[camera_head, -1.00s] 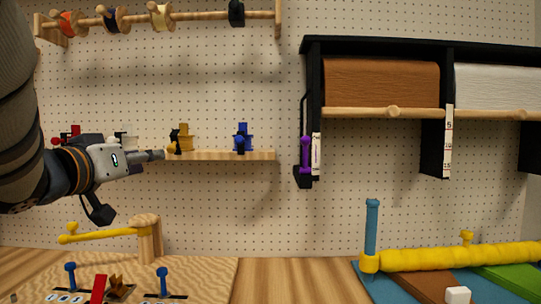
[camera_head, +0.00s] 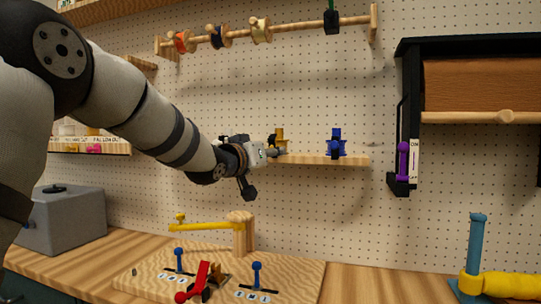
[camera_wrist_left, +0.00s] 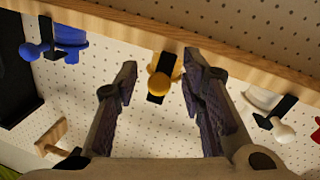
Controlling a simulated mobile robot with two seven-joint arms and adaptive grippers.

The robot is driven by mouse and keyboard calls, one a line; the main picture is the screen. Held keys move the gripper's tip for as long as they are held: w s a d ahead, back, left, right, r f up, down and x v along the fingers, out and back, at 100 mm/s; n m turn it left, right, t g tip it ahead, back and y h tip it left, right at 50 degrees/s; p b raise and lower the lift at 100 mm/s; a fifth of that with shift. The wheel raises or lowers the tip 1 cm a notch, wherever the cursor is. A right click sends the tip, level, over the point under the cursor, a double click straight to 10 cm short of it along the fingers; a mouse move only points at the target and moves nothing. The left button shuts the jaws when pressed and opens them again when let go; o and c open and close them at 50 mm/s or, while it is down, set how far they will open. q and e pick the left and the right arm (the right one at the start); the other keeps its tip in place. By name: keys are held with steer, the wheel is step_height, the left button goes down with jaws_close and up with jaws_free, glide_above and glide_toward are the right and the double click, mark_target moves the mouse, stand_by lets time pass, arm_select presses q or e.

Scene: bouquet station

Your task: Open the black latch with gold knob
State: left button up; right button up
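The black latch with gold knob (camera_wrist_left: 158,87) shows in the left wrist view, its round gold knob facing the camera in front of a gold body, just below the wooden shelf edge. In the head view its gold body (camera_head: 279,134) stands on the small wall shelf (camera_head: 345,161), and its lower part is hidden behind my gripper. My left gripper (camera_wrist_left: 160,66) is open, with one finger on each side of the knob and visible gaps between. It also shows at the shelf in the head view (camera_head: 272,154). My right gripper is in neither view.
A blue latch (camera_head: 336,141) stands to the right on the same shelf. A white-knobbed latch (camera_wrist_left: 278,126) shows near the right finger in the wrist view. Below are a wooden board with levers (camera_head: 290,272) and a yellow crank arm (camera_head: 207,226).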

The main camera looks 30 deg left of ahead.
arm_select(q)
jaws_close()
